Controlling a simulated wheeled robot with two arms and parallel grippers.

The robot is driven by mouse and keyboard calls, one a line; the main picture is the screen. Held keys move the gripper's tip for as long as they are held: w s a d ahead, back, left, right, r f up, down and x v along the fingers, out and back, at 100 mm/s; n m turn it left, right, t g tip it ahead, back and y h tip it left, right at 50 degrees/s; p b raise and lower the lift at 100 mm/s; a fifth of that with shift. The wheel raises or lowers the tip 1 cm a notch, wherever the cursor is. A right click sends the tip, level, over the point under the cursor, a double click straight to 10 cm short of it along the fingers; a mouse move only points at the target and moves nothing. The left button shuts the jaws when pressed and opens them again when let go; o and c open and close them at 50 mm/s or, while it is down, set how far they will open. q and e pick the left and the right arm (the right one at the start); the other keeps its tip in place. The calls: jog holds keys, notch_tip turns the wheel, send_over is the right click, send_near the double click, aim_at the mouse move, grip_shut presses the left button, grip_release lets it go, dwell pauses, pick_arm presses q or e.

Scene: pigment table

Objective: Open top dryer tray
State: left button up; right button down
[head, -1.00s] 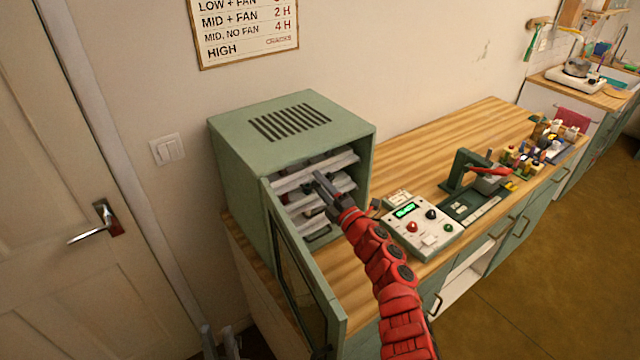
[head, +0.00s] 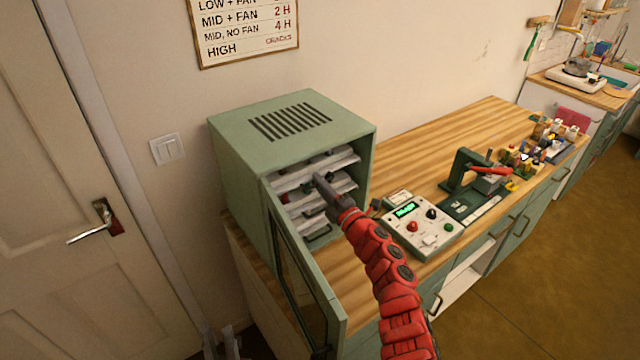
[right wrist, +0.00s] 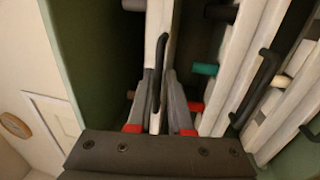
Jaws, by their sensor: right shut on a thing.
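The green dryer (head: 225,165) stands on the bench with its door (head: 285,265) swung open. Inside are several stacked white trays with dark handles and small coloured pieces. My right gripper (head: 319,180) reaches into the dryer's open front. In the right wrist view, its fingers (right wrist: 163,105) are shut on the dark handle (right wrist: 158,65) of the top tray (right wrist: 155,22). Other trays with handles (right wrist: 262,82) lie to the right there, below the held one. My left gripper (head: 222,342) shows only partly at the bottom edge, low beside the bench, with its two grey fingers apart.
The open door stands left of my right arm. A control box (head: 422,228) with a green display is on the bench to the right. A green press (head: 470,180) and several small bottles (head: 540,145) stand farther right. The back of the bench (head: 430,130) is clear.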

jog(key=shift+r, duration=0.5)
jog(key=shift+d, duration=0.1)
jog(key=shift+s+d+f, duration=0.15)
jog(key=r+v, duration=0.3)
jog(key=v, duration=1.3)
jog(key=shift+s+d, duration=0.3)
jog(key=shift+s, duration=0.25)
